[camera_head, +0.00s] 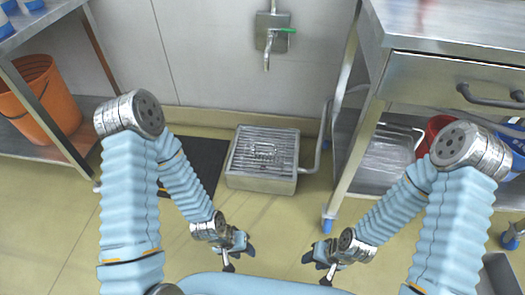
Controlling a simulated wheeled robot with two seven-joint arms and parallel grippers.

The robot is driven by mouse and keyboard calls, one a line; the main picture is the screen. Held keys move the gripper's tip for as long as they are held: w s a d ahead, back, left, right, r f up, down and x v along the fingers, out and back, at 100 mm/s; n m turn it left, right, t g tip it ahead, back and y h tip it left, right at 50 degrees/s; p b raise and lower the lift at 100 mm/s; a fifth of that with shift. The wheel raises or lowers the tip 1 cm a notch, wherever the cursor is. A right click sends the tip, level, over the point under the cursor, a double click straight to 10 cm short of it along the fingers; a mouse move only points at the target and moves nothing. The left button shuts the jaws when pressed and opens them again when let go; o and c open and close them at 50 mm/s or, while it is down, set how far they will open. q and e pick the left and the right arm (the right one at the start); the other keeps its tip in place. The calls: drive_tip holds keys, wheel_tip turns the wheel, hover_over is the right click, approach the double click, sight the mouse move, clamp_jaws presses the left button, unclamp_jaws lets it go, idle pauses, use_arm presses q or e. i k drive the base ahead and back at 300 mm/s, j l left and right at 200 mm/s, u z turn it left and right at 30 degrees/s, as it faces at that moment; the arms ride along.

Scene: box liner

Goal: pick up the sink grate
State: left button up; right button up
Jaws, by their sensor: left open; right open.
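The sink grate (264,143) is a slatted metal panel with a small raised handle at its middle. It lies on top of a low square metal floor sink (259,183) by the wall, below the tap. My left gripper (238,258) is open and empty, in front of the sink and slightly left of it. My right gripper (316,262) is open and empty, in front and to the right of it. Neither gripper touches the grate.
A dark mat (195,178) lies left of the sink. A steel table (440,70) with a drawer stands at right, its leg near the sink. An orange bucket (38,98) sits on a left shelf.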

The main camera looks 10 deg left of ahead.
sight(264, 148)
drive_tip(key=i+j+z, duration=0.45)
drive_tip(key=j, duration=0.25)
drive_tip(key=j+z, duration=0.25)
drive_tip(key=i+j+z, duration=0.2)
drive_tip(key=j, duration=0.3)
drive_tip(key=j+z, duration=0.25)
drive_tip(key=j, duration=0.15)
drive_tip(key=k, duration=0.05)
